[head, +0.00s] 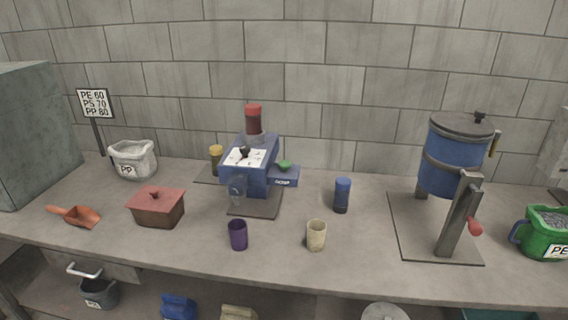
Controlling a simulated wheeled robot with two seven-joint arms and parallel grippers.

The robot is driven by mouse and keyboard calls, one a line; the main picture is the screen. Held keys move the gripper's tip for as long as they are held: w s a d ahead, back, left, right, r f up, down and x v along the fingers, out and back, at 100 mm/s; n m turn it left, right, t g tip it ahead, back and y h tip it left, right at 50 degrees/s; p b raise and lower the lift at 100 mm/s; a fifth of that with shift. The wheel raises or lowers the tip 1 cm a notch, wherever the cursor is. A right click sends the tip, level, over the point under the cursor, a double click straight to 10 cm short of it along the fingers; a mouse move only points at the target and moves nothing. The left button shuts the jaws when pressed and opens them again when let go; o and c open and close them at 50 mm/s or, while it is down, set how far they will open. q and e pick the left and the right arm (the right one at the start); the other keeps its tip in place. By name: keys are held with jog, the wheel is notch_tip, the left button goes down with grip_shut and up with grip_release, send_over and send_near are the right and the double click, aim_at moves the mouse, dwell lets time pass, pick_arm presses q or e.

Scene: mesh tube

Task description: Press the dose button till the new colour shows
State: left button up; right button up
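A blue machine (262,153) stands on a dark mat at the back middle of the bench. A clear tube with dark red contents and a red cap (254,118) stands upright on top of it. A green domed button (284,164) sits on a small blue box (285,178) at the machine's right side; the label on the box is too small to read. A dark nozzle-like part (237,190) is at the machine's front. Neither of my grippers is in view, and nothing touches the button.
A purple cup (238,235) and cream cup (316,235) stand in front. A blue-capped container (342,195) stands right, a yellow-capped jar (216,160) left. Further out are a red-lidded box (157,207), orange scoop (78,216), blue drum (452,155) and green PE bucket (542,235).

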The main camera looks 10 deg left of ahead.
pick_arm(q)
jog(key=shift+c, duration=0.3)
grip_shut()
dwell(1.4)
